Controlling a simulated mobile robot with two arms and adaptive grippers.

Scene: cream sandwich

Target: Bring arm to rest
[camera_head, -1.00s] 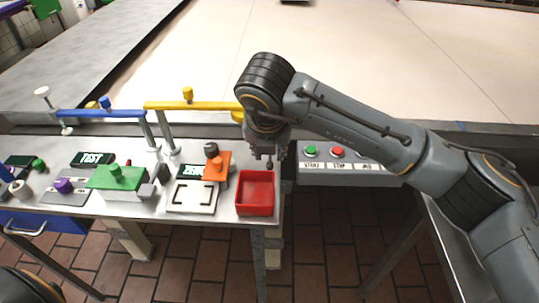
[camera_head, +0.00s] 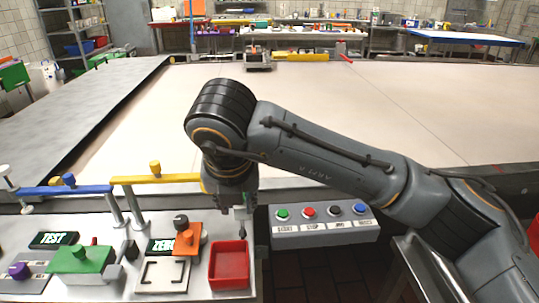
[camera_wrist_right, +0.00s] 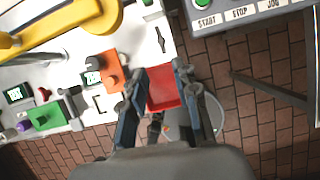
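My right gripper (camera_head: 240,222) hangs pointing down at the end of my right arm, just behind the red tray (camera_head: 230,265) in the head view. In the right wrist view, the two fingers of my right gripper (camera_wrist_right: 160,76) are spread apart with nothing between their tips. The red tray (camera_wrist_right: 163,92) shows beyond and between them and looks empty. My left gripper is in neither current view.
The work table holds a green block (camera_head: 80,260), an orange piece (camera_head: 187,240) and a purple knob (camera_head: 19,270). A yellow bar (camera_head: 150,179) and a blue bar (camera_head: 65,190) stand behind. A button panel (camera_head: 325,226) is to the right. A wide pale belt (camera_head: 330,100) lies beyond.

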